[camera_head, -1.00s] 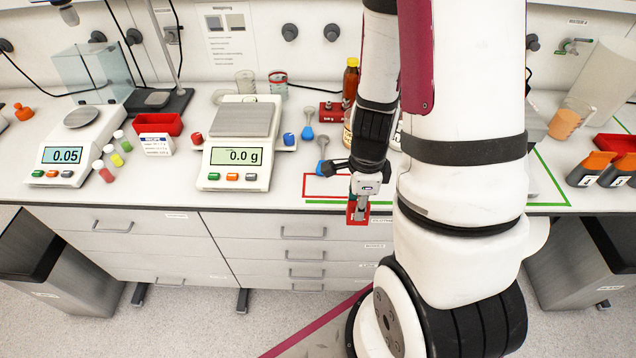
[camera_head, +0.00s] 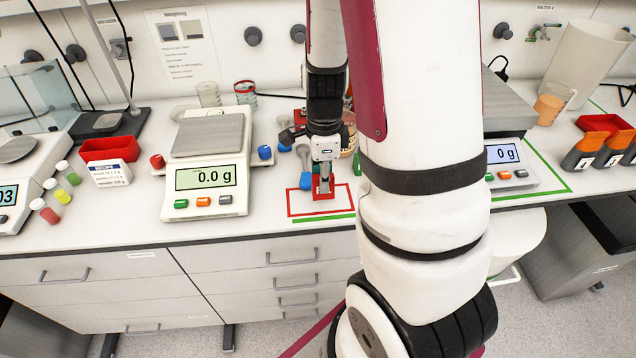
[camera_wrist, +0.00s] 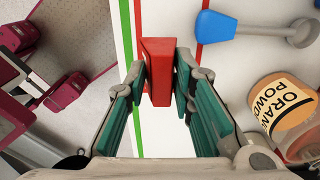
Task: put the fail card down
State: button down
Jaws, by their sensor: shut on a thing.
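The red fail card (camera_wrist: 158,70) is between the finger pads of my gripper (camera_wrist: 160,85) in the wrist view. My gripper is shut on it. In the head view the card (camera_head: 323,188) shows as a small red piece under my gripper (camera_head: 323,180), over the red outlined rectangle (camera_head: 291,202) on the bench. A green line (camera_head: 318,219) runs along the front of that rectangle. I cannot tell whether the card touches the bench.
A blue scoop (camera_wrist: 216,26) and a jar labelled orange powder (camera_wrist: 280,105) lie close beside my gripper. A balance reading 0.0 g (camera_head: 208,180) stands to the left. Another balance (camera_head: 510,160) stands to the right, behind my arm. The bench's front edge is near.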

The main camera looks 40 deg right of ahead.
jog(key=shift+w+d+f, duration=0.1)
jog(key=shift+w+d, duration=0.1)
jog(key=shift+w, duration=0.6)
jog(key=shift+f, duration=1.75)
jog(key=shift+f, duration=0.1)
jog(key=c, duration=1.4)
grip_release()
jog(key=shift+o, duration=0.2)
